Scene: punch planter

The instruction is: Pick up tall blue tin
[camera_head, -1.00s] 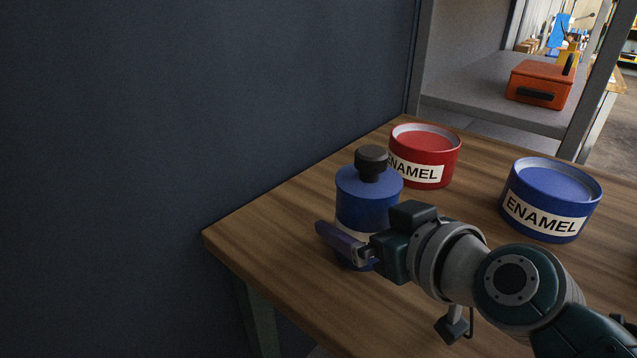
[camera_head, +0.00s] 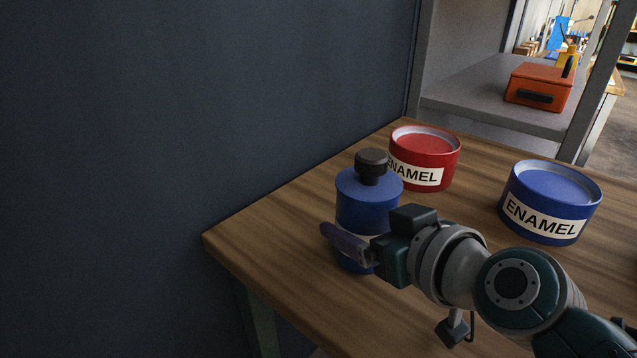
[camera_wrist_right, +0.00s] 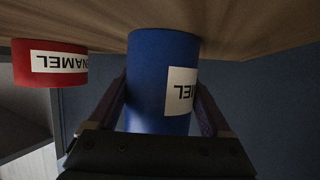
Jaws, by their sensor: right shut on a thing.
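The tall blue tin (camera_head: 366,207) stands upright on the wooden table, near its left edge, with a dark round cap on top. Its lower part is partly hidden behind my right gripper (camera_head: 350,245). The right wrist view shows the blue tin (camera_wrist_right: 150,80), with a white label on its side, between the two fingers of my right gripper (camera_wrist_right: 163,105). The gripper is shut on the tin's body. The view is upside down there, and the tin's base meets the table. My left gripper is not in view.
A red enamel tin (camera_head: 425,160) stands just behind the tall tin. A wide blue enamel tin (camera_head: 550,200) stands to the right. A dark wall (camera_head: 200,110) runs along the table's left side. A grey shelf (camera_head: 480,85) holds an orange box (camera_head: 538,85).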

